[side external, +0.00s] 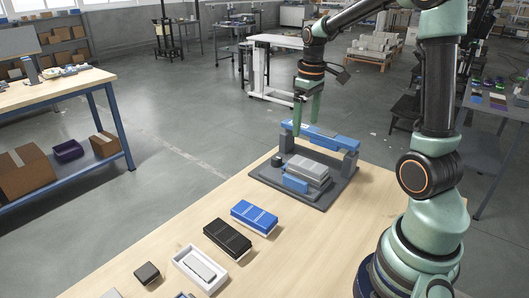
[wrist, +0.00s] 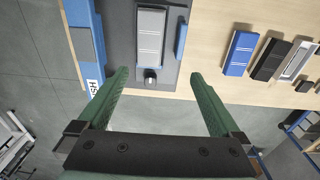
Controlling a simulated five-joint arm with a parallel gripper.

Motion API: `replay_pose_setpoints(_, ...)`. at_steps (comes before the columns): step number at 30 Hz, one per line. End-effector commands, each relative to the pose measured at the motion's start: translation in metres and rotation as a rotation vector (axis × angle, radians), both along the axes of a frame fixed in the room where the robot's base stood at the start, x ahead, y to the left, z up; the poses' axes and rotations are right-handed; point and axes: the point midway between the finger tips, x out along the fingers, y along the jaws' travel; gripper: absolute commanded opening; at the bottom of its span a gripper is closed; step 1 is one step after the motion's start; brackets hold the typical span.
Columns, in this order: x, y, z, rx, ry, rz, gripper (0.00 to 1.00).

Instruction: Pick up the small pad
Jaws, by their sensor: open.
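My gripper (side external: 306,116) is open and empty, pointing down above the far side of the dark fixture plate (side external: 262,178). In the wrist view my gripper (wrist: 158,74) has its fingertips apart, with a small dark knob-like block (wrist: 150,77) showing between them; height above it is hard to judge. That block (side external: 277,160) sits at the plate's left side. A small dark square pad-like block (side external: 147,273) lies alone on the table, far from my gripper; it also shows in the wrist view (wrist: 304,87). I cannot tell which of these is the small pad.
The plate bears a grey ribbed block (side external: 308,171), a small blue block (side external: 294,183) and a raised blue beam (side external: 335,139) on grey posts. On the wooden table lie a blue box (side external: 254,217), a black box (side external: 227,238) and a white tray (side external: 184,260) with a light insert.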

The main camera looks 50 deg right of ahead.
Motion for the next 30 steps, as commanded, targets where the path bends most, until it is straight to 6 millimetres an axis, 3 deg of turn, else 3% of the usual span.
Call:
replay_pose_setpoints(3, -0.001, -0.019, -0.013, 0.018, 0.034, -0.003, 1.0)
replay_pose_setpoints(6, -0.001, -0.026, -0.018, 0.024, 0.046, 0.0, 1.0)
replay_pose_setpoints(18, -0.002, -0.026, -0.075, 0.027, 0.05, 0.001, 1.0)
replay_pose_setpoints(26, -0.003, -0.026, -0.094, 0.026, 0.049, 0.0, 1.0)
replay_pose_setpoints(30, -0.005, -0.027, -0.114, 0.028, 0.051, 0.0, 1.0)
